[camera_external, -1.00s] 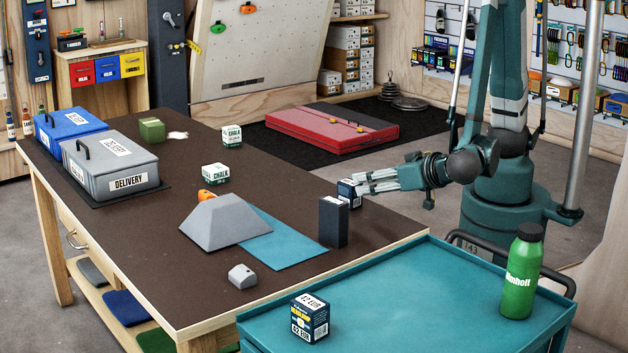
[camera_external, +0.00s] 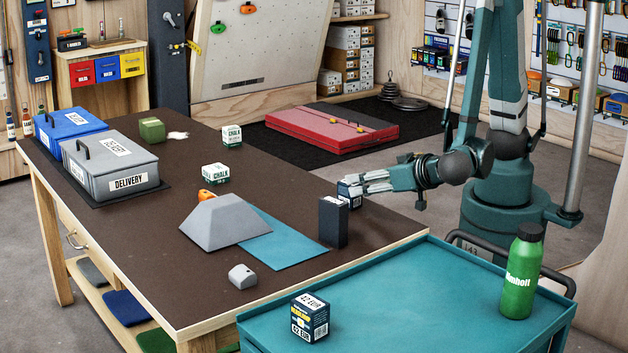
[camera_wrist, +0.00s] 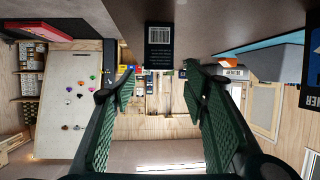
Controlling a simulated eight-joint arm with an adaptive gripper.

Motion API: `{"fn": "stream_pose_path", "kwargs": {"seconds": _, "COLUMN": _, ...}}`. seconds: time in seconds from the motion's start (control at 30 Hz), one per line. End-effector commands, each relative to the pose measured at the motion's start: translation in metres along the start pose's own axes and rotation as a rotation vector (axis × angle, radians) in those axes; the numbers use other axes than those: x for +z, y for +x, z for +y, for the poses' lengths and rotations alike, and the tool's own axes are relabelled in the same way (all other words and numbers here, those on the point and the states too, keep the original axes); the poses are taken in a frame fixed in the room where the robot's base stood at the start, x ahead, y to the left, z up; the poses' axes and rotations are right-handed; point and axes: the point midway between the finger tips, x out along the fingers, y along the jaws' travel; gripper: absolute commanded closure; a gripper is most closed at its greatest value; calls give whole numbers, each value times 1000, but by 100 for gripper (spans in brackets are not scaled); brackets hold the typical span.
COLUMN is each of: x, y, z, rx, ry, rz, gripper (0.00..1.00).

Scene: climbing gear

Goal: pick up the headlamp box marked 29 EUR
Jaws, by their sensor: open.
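A small dark blue box with a white label (camera_external: 345,192) stands on the brown table near its right edge, partly hidden behind a tall dark block and my fingers. Its price cannot be read. My gripper (camera_external: 364,186) is open, level, with its fingertips at this box. In the wrist view, a dark box face with a white barcode (camera_wrist: 160,46) shows ahead, between and above the spread green fingers of my gripper (camera_wrist: 157,76). It seems to be the same box; nothing is held. Another headlamp box, marked 42 EUR (camera_external: 310,318), stands on the teal cart.
The tall dark block (camera_external: 333,222) stands close in front of the box. A grey wedge (camera_external: 226,221), a teal mat (camera_external: 286,245) and chalk boxes (camera_external: 215,175) are farther left. The teal cart (camera_external: 420,300) holds a green bottle (camera_external: 521,272). The table's right edge runs beneath my gripper.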

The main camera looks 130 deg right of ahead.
Motion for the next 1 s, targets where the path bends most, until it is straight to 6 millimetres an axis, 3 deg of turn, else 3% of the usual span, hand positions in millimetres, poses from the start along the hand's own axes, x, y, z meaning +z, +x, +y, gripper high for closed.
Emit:
{"fn": "stream_pose_path", "kwargs": {"seconds": 0.37, "x": 1, "y": 7, "z": 1, "rx": 1, "ry": 1, "rz": 0, "gripper": 55}}
{"fn": "stream_pose_path", "kwargs": {"seconds": 1.0, "x": 1, "y": 50, "z": 2, "rx": 1, "ry": 1, "rz": 0, "gripper": 55}}
